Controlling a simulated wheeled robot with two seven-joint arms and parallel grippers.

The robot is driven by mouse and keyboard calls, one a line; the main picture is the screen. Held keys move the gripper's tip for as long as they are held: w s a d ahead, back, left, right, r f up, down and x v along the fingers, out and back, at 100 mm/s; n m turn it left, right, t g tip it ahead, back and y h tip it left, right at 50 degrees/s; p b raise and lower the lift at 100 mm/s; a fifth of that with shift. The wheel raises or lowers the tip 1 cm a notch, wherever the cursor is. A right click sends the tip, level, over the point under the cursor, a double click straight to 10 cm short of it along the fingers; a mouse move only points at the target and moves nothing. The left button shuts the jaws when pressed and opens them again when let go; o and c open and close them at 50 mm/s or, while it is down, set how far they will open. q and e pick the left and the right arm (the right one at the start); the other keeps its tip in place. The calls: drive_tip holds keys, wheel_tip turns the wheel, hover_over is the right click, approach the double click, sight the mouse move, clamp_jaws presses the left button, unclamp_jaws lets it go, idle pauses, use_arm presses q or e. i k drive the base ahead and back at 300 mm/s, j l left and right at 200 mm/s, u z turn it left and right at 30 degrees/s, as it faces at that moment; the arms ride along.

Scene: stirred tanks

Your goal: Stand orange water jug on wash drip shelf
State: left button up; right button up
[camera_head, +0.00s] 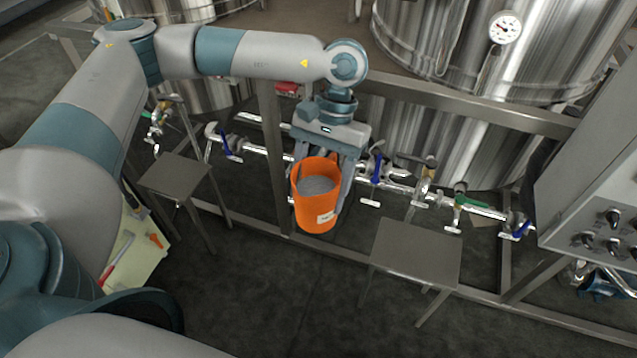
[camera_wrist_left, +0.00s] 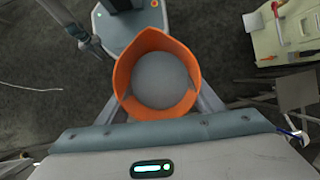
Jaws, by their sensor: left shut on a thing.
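The orange water jug (camera_head: 318,210) hangs upright in the air near the middle of the head view, with grey contents inside. My left gripper (camera_head: 325,178) is shut on it from behind, one finger on each side. In the left wrist view the jug (camera_wrist_left: 121,82) shows from above between the fingers, with its spout pointing up in the picture. Two flat grey stands show: one at left (camera_head: 175,175) and one at right (camera_head: 415,252). Both tops are bare. I cannot tell which is the wash drip shelf.
Pipes with blue-handled valves (camera_head: 376,168) run behind the jug, in front of steel tanks (camera_head: 440,140) and a metal frame. A control panel (camera_head: 595,190) stands at right. A pale yellow-green surface (camera_head: 135,255) with tools lies at left. The floor between the stands is clear.

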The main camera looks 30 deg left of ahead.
sight(177, 184)
drive_tip(key=u, duration=1.45)
drive_tip(key=i+j, duration=0.15)
drive_tip(key=i, duration=0.5)
drive_tip(key=i+j, duration=0.2)
drive_tip(key=i, duration=0.4)
